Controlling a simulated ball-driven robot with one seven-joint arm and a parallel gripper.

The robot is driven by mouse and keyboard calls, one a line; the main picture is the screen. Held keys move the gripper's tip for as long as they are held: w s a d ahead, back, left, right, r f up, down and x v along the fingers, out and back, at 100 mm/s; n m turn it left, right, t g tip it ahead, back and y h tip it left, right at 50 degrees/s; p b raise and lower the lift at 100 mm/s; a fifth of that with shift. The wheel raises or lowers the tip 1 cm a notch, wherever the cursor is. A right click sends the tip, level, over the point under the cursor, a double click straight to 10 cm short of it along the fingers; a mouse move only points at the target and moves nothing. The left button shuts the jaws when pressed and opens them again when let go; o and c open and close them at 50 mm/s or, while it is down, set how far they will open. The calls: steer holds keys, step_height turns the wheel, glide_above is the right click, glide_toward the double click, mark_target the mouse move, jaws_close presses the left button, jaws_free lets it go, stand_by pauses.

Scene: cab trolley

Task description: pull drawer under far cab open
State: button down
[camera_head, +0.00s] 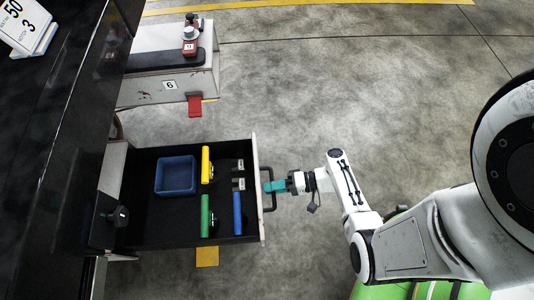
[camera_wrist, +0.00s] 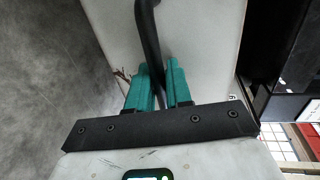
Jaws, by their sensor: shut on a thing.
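The drawer (camera_head: 222,242) stands well out from under the cab in the head view, its inside showing from above. Its black handle (camera_head: 272,199) sits on the pale front panel (camera_head: 257,165). My gripper (camera_head: 276,186) is at the handle, its teal fingers around the bar. In the wrist view my gripper (camera_wrist: 160,85) has its two teal fingers on either side of the dark handle bar (camera_wrist: 150,40), shut on it. The pale drawer front (camera_wrist: 205,40) is behind the bar.
The drawer holds a blue tray (camera_head: 175,175), a yellow cylinder (camera_head: 206,165), a green cylinder (camera_head: 205,215) and a blue cylinder (camera_head: 238,213). A grey unit marked 6 (camera_head: 185,88) with a red pedal (camera_head: 195,106) stands beyond. Open floor (camera_head: 350,90) lies to the right.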

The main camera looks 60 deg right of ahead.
steer(key=shift+f+v, duration=0.2)
steer(key=shift+v, duration=0.9)
steer(key=c, duration=1.2)
jaws_free()
steer(key=shift+c, duration=0.2)
steer(key=p+v, duration=0.1)
steer(key=v, duration=1)
steer(key=shift+f, duration=0.1)
